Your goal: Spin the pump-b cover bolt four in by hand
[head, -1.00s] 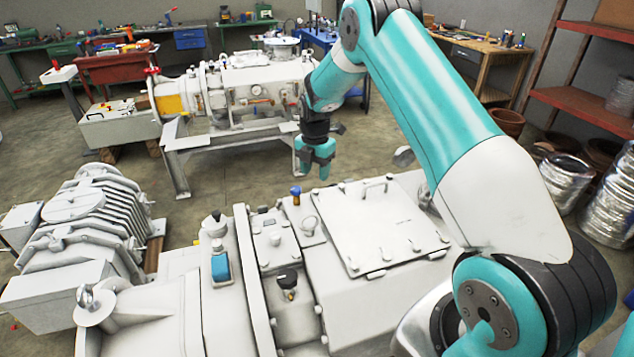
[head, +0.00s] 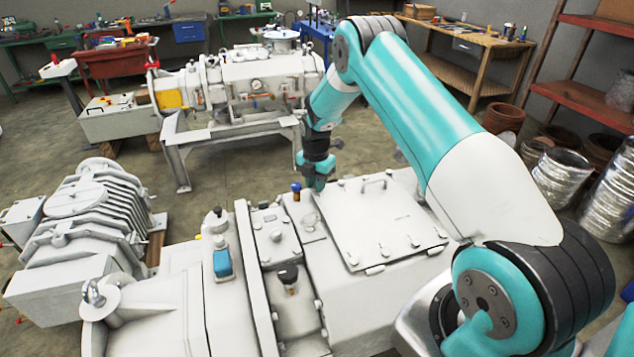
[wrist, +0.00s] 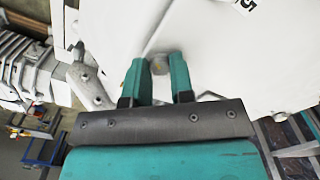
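My gripper (wrist: 161,70) has two teal fingers standing apart, pointing at a white pump face in the wrist view. A small grey bolt head (wrist: 160,66) shows between the fingertips and nearly fills the gap. I cannot tell whether the fingers press on it. The white cover surface (wrist: 205,50) spreads around it, with part of a black "5" mark at the top. In the head view, my gripper (head: 318,182) is at the far edge of the near white pump (head: 375,290). Its fingertips and the bolt are not clear there.
A flat plate with a handle (head: 385,225) tops the near pump, right of my gripper. A blue-capped fitting (head: 296,191) stands close on the left. A ribbed grey unit (head: 85,215) stands at left, another pump (head: 245,90) behind. Open floor lies between.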

